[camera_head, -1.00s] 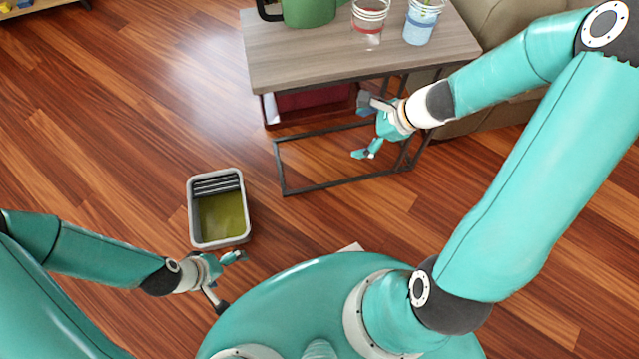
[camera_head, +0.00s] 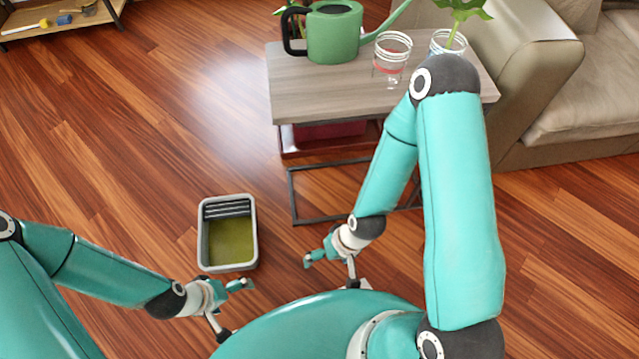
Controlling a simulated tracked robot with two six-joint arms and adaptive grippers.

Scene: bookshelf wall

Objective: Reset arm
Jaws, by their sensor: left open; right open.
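My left gripper (camera_head: 233,306) is open and empty, low over the floor just below the grey bucket. My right gripper (camera_head: 330,272) is open and empty, to the right of the bucket and in front of the side table. Its arm comes down from the upper right, with its elbow in front of the table's right part. The arm hides part of the table and of the glass with the plant.
A grey bucket (camera_head: 252,262) with yellow-green contents stands on the wooden floor. A side table (camera_head: 310,95) holds a green watering can (camera_head: 333,38), a striped glass (camera_head: 390,62) and a glass with a plant. A beige sofa (camera_head: 560,130) is at right.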

